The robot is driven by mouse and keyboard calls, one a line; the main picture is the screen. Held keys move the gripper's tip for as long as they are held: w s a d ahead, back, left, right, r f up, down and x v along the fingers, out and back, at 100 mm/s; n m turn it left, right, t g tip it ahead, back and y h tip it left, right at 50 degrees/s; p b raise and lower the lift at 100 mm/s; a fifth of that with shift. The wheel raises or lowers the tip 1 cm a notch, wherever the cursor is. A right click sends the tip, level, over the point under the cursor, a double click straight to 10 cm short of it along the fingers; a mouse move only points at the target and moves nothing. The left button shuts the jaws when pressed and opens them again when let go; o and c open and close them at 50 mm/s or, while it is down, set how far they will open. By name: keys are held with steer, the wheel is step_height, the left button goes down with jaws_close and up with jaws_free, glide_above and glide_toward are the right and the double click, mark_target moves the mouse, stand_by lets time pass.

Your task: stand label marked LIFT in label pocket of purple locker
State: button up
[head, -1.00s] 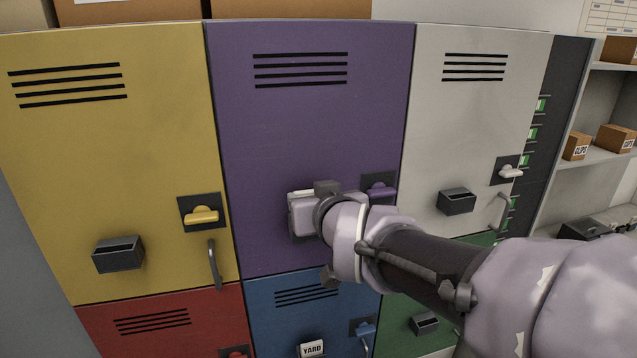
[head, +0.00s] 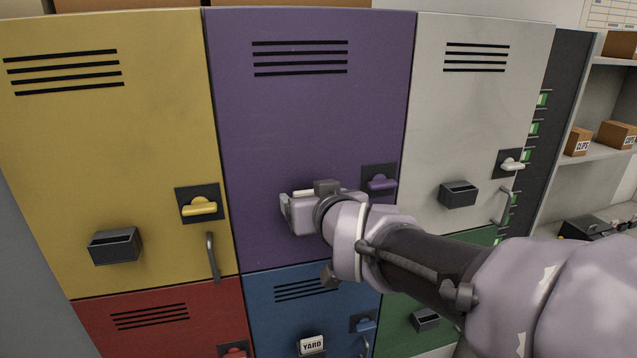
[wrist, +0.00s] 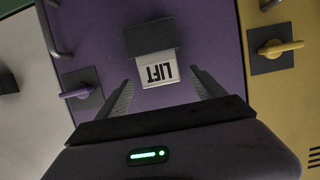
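The purple locker door (head: 310,130) is at the middle of the head view, shut, with a purple latch (head: 381,183). In the wrist view, where the scene appears upside down, the dark label pocket (wrist: 150,38) is on the purple door. The white label marked LIFT (wrist: 158,70) stands in it, its lettered part sticking out of the mouth. My gripper (wrist: 160,78) is open, its fingers on either side of the label with gaps to both. In the head view my gripper (head: 297,212) is in front of the door and hides the pocket and label.
Beside the purple locker are a yellow locker (head: 110,150) and a white locker (head: 470,120), each with a pocket. A blue locker (head: 262,310) below has a label marked YARD (head: 312,346). Door handles and latches stick out nearby. Shelves (head: 600,158) are at right.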

steer(key=p+v, duration=0.7)
steer(key=v, duration=1)
steer(key=shift+s, duration=0.25)
steer(key=s+d+f+m+g+b, duration=0.2)
steer(key=s+f+b, duration=0.2)
steer(key=f+b, duration=0.9)
steer(key=s+d+f+m+g+h+b, duration=0.1)
steer(key=s+d+f+m+g+b, duration=0.2)
steer(key=f+b, duration=1)
steer(key=s+d+f+m+g+h+b, duration=0.1)
steer(key=s+f+b, duration=0.4)
steer(key=f+b, duration=0.8)
step_height(320, 180, down, 12)
steer(key=shift+s+d+f+m+g+b, duration=0.1)
steer(key=shift+s+d+m+g+b, duration=0.25)
steer(key=shift+d+m+g, duration=0.55)
steer(key=shift+a, duration=0.25)
